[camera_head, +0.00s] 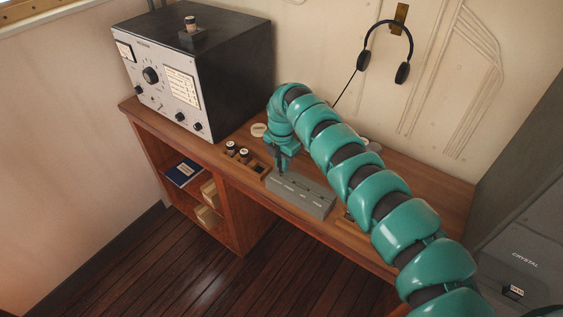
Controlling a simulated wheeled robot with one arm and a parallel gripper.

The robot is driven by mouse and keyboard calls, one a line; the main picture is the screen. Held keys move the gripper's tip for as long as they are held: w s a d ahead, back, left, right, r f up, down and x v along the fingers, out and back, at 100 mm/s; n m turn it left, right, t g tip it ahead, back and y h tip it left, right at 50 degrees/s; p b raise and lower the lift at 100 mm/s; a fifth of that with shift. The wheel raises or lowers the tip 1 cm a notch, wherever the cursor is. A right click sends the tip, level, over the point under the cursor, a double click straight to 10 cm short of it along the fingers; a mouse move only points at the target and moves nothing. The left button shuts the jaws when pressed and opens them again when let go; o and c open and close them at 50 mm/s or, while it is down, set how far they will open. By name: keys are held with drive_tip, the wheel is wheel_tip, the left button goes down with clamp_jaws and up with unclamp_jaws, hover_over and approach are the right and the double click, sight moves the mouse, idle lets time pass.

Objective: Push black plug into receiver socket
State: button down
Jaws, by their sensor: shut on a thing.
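My gripper (280,163) is at the end of my teal arm, pointing down over the left end of a low grey box (310,202) with several light marks along its top. It is shut on a small dark thing, which looks like the black plug; the fingers and its small size hide most of it. I cannot tell whether its tip touches the box or is in an opening there. A large black receiver-like set (236,78) with a pale front of dials and knobs stands at the left of the desk. No socket is clear enough to make out.
A wooden rack (257,168) with small dark, light-banded pieces stands just left of my gripper. A similar piece in a block (191,33) sits on the set. Headphones (388,50) hang on the wall. A grey cabinet (520,215) stands at right. My arm hides much of the desk (440,200).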

drive_tip(key=shift+f+b, duration=1.1)
drive_tip(key=shift+b, duration=0.95)
idle(3.2)
idle(0.5)
drive_tip(key=c, duration=1.3)
unclamp_jaws()
drive_tip(key=shift+r, duration=0.15)
wheel_tip(320, 180, up, 17)
drive_tip(key=b, duration=0.5)
drive_tip(key=shift+r, duration=0.1)
